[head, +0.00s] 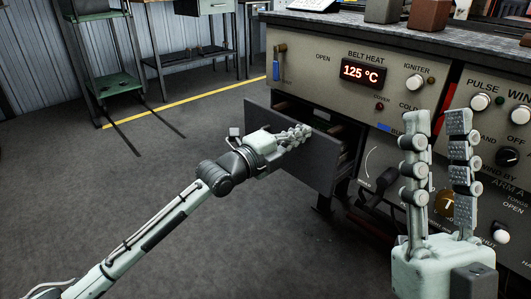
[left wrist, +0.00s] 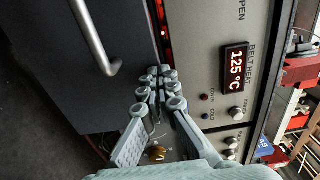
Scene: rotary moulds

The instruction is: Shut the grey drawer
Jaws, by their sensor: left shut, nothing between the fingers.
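The grey drawer (head: 318,178) stands pulled out from the front of the machine in the head view, with a dark gap behind its front panel. Its dark grey front (left wrist: 60,85) fills the left of the left wrist view, with a metal bar handle (left wrist: 92,38) on it. My left gripper (head: 303,132) is shut and empty, with its fingers across the drawer's upper part; I cannot tell whether they touch it. Its fingertips (left wrist: 160,72) also show in the left wrist view, to the right of the handle. My right gripper (head: 437,116) is open and empty, pointing up before the panel.
The machine panel (head: 335,50) carries a red 125 °C display (head: 363,72), knobs and a lever with a blue part (head: 277,68). A green shelf rack (head: 115,84) and a table stand at the back. The floor left of the drawer is clear.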

